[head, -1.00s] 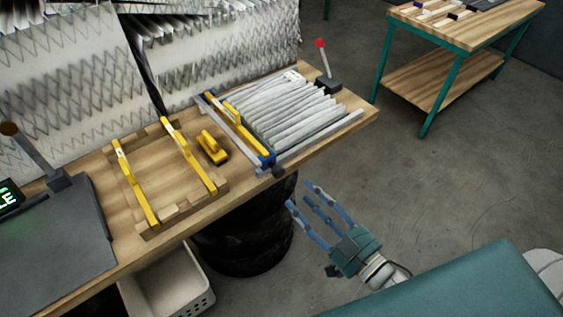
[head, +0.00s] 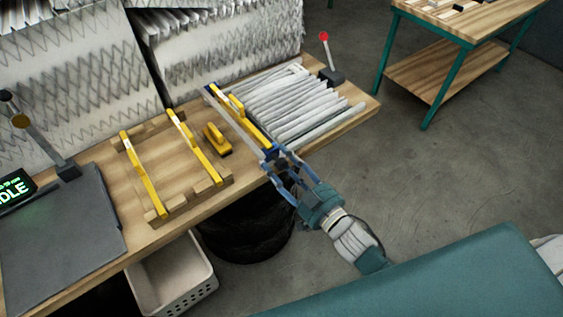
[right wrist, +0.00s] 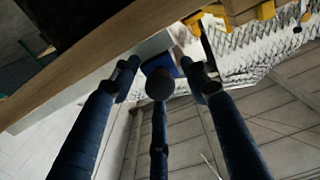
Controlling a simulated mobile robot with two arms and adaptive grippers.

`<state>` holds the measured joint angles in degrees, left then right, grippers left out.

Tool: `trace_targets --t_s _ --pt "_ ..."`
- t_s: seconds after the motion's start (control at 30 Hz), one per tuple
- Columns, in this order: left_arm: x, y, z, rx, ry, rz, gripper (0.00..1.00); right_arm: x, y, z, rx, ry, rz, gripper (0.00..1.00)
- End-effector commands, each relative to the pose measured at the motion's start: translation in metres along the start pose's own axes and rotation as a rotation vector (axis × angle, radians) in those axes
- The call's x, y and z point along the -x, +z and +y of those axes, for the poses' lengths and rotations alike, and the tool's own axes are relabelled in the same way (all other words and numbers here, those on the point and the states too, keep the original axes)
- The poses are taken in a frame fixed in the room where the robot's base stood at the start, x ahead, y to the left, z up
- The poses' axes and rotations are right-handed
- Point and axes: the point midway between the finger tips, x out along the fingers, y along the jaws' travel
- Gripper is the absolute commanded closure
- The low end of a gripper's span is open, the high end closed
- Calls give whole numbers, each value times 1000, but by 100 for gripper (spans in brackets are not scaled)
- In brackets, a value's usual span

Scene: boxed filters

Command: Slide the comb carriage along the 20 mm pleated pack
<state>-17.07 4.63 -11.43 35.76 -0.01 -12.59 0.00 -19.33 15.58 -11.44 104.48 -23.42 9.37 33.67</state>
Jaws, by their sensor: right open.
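The white pleated pack (head: 300,108) lies in a tray at the right end of the wooden bench. The comb carriage (head: 236,118), a yellow bar with a blue-grey rail, lies across the pack's left end. My right gripper (head: 277,168) is at the carriage's near end by the bench's front edge, its blue fingers open. My left gripper is not in view.
Two yellow bars (head: 143,175) rest on a wooden frame left of the pack, with a small yellow handled tool (head: 216,141) between. A red-tipped lever (head: 324,52) stands behind the pack. A white basket (head: 180,285) and black drum (head: 245,225) are below the bench.

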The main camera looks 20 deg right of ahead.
Motion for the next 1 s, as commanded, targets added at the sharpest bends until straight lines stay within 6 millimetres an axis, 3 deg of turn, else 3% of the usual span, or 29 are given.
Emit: trace_targets --t_s 0.07,0.3,0.67,0.87,1.0 --pt "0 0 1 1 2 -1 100 0 0 0 0 0 0 55" --pt "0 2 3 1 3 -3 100 0 0 0 0 0 0 100" --pt "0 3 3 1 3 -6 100 1 0 9 1 0 -1 100" --pt "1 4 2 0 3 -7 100 0 0 40 5 1 -2 100" --pt "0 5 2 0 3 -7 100 0 0 75 8 2 -2 100"
